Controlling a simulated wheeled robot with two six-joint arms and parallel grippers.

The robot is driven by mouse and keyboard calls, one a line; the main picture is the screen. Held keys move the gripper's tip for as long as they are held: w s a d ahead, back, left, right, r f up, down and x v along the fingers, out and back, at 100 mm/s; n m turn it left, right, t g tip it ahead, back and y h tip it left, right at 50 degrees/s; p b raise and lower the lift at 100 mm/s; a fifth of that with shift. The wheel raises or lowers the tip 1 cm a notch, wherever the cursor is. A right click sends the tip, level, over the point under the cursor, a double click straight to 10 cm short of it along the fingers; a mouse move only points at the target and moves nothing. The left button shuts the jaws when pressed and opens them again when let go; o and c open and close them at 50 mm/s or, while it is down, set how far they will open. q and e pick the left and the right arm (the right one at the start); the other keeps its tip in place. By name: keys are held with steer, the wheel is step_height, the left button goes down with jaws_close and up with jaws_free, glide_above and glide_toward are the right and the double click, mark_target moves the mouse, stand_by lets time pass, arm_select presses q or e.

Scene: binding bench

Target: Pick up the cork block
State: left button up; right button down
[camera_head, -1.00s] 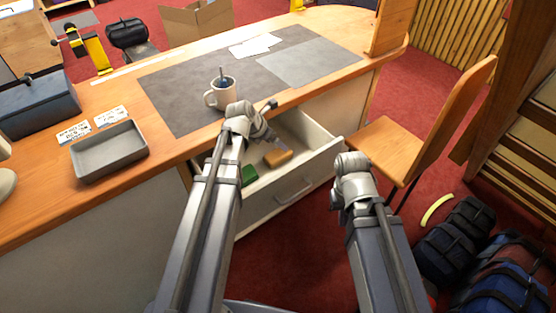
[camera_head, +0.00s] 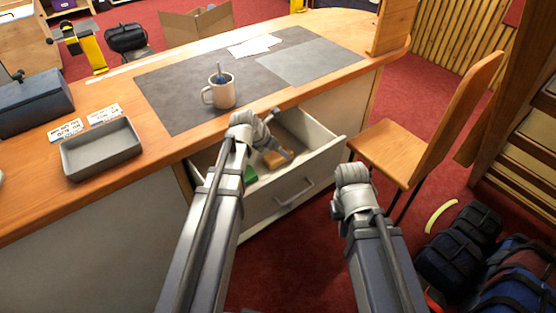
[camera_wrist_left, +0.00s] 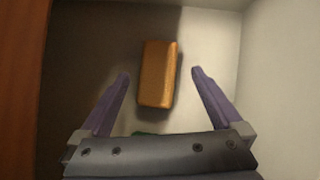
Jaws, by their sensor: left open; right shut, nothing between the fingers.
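The cork block (camera_head: 274,159) is a brown-orange brick lying in the open drawer (camera_head: 318,153) of the desk. In the left wrist view the block (camera_wrist_left: 158,73) lies lengthwise between the two spread purple fingers, with a gap on each side. My left gripper (camera_head: 278,138) is open and points down into the drawer over the block, partly covering it in the head view. Nothing is in its grasp. My right gripper (camera_head: 352,178) is shut and empty in front of the chair, right of the drawer; its fingertips are hard to make out.
A green item (camera_head: 250,174) lies in the drawer near the block. On the desktop are a mug (camera_head: 221,92), a grey tray (camera_head: 100,150) and a dark mat (camera_head: 180,105). A wooden chair (camera_head: 400,155) stands right of the drawer; bags lie on the floor.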

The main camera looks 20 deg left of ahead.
mark_target(278, 154)
arm_select(q)
steer(key=shift+w+f+b, duration=0.1)
steer(key=shift+f+b, duration=0.4)
steer(key=b+x, duration=0.2)
steer(key=x, duration=0.1)
steer(key=b+x, duration=0.1)
steer(key=b, duration=0.1)
steer(key=shift+a+f, duration=0.25)
steer(key=shift+f, duration=0.05)
steer(key=shift+r, duration=0.1)
steer(key=shift+c, duration=0.4)
steer(key=c, duration=1.3)
steer(key=shift+r, duration=0.1)
step_height(278, 154, up, 28)
steer(key=p, duration=2.8)
